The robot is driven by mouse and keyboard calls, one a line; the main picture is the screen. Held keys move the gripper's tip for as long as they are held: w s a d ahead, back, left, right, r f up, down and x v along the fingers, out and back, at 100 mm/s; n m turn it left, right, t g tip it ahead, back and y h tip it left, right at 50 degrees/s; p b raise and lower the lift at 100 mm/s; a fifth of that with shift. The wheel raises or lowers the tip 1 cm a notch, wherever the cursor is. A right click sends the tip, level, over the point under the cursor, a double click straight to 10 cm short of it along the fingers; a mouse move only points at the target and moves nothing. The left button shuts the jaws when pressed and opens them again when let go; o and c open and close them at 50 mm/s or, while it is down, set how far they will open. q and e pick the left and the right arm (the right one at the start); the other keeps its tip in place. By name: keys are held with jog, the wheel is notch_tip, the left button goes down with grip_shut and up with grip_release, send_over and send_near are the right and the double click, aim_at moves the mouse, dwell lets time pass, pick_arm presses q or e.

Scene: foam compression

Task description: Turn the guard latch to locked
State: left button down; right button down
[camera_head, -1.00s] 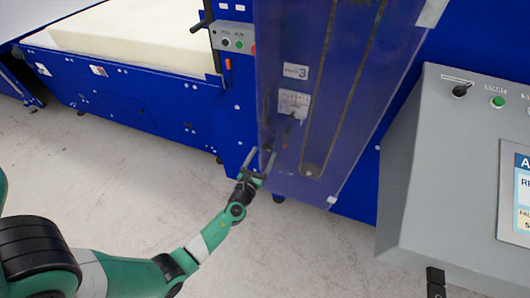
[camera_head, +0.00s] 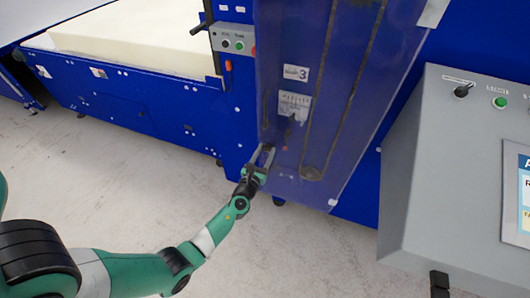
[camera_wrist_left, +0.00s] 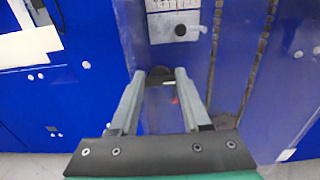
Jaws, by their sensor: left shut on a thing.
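The translucent blue guard (camera_head: 335,100) hangs down the front of the blue machine, and its lower left edge is beside my left gripper (camera_head: 265,150). In the left wrist view, the fingers of my left gripper (camera_wrist_left: 164,76) close in on a small dark piece, which looks like the guard latch (camera_wrist_left: 159,72). The gripper is shut on it. The fingers cover much of the latch, so I cannot tell its turn angle. In the head view the latch is too small to make out. My right gripper is not in view.
A grey control console (camera_head: 440,160) with a knob, green button and screen stands at the right. A cream foam block (camera_head: 135,35) lies on the machine bed at the upper left. The concrete floor (camera_head: 110,160) below is clear.

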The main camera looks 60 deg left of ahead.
pick_arm(q)
jog(key=shift+n, duration=0.3)
jog(key=shift+s+a+f+n+b, duration=0.1)
jog(key=shift+n+b, duration=1.6)
jog(key=shift+n, duration=2.6)
jog(key=shift+s+f+n+b, duration=0.1)
jog(key=shift+n+b, duration=1.6)
jog(key=shift+n, duration=2.6)
jog(key=shift+c, duration=1.8)
grip_release()
